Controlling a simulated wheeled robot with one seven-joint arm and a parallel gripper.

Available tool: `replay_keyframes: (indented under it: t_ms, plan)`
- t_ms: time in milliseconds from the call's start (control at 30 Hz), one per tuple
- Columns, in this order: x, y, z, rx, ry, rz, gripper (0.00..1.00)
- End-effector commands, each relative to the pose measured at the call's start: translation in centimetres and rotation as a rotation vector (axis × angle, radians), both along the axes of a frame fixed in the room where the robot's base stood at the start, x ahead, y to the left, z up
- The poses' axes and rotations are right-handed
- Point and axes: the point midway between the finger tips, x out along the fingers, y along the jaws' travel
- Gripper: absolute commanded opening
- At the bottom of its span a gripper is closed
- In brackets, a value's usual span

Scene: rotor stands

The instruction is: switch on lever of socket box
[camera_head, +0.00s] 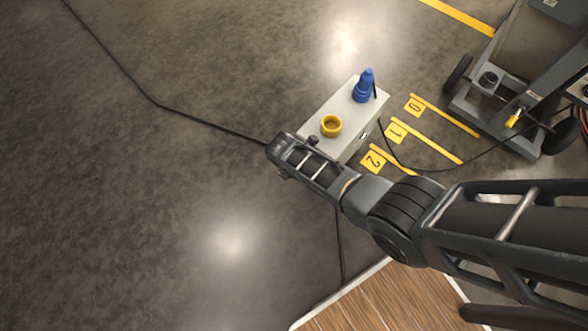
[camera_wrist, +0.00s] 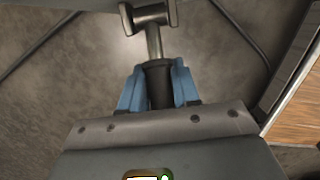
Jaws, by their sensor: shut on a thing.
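The socket box (camera_head: 326,107) is a pale grey block on the floor, with a blue plug (camera_head: 364,88) upright at its far end and a yellow ring socket (camera_head: 331,126) nearer. My arm comes in from the right, and its wrist covers the near left end of the box. In the wrist view the blue fingers of my gripper (camera_wrist: 159,88) are shut on the dark round grip of the lever (camera_wrist: 153,42), one finger on each side. A metal stem and a crosspiece extend beyond the grip. In the head view the fingers and the lever are hidden.
Yellow floor strips with tags 0, 1 and 2 (camera_head: 396,131) lie right of the box. A wheeled grey stand (camera_head: 515,75) is at upper right. Black cables (camera_head: 152,101) run across the floor. A wooden surface (camera_head: 385,300) is at the bottom. The floor at left is open.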

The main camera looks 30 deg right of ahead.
Motion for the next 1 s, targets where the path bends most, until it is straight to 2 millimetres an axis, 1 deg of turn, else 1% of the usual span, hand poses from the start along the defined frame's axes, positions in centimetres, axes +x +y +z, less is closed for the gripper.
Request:
replay_keyframes:
  t_ms: [167, 200, 400, 667, 767, 1000]
  plan:
    - [0.0, 0.0, 0.1, 0.000, -0.001, -0.003, 0.00]
    - [0.0, -0.1, 0.1, 0.000, -0.001, -0.003, 0.33]
    - [0.0, 0.0, 0.1, -0.001, -0.001, -0.003, 0.52]
    - [0.0, 0.0, 0.3, -0.001, -0.001, -0.002, 0.52]
    - [0.0, 0.1, 1.2, -0.001, -0.002, -0.002, 0.52]
    - [-0.3, 0.9, 5.1, 0.000, -0.002, -0.003, 0.52]
